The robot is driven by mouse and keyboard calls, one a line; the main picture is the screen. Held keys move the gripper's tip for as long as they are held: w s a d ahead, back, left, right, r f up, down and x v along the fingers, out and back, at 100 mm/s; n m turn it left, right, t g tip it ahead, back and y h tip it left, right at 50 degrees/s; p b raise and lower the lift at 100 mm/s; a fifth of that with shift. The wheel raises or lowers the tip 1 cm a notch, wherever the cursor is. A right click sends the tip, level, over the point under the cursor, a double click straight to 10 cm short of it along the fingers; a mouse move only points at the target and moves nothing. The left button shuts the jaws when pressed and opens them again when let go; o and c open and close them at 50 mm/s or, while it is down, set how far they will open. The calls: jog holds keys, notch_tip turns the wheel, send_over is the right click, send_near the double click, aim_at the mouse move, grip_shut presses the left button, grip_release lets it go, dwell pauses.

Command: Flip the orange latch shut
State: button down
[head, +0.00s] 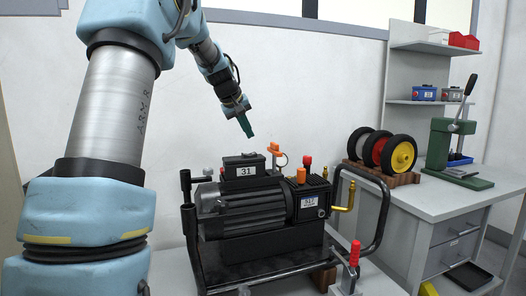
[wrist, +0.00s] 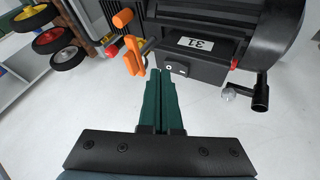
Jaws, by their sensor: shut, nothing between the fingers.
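The black pump-like machine (head: 255,214) stands on the bench. An orange latch (head: 274,149) stands up on its top, just right of the black box labelled 31 (head: 244,166).
An orange knob (head: 301,175) and a red knob rise from the machine's right side. A black tube frame (head: 376,205) surrounds it. A red-handled clamp (head: 354,255) stands at front right. Wheels (head: 403,154) and a green press are on the right bench.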

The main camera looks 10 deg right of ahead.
aim_at(269, 149)
jog(key=shift+w+r, duration=0.15)
jog(key=shift+d, duration=0.1)
jog(key=p+x, duration=0.3)
jog(key=x, duration=0.7)
jog(key=shift+w+d+p, duration=0.2)
jog(key=shift+d+p, duration=0.75)
jog(key=shift+d, duration=0.95)
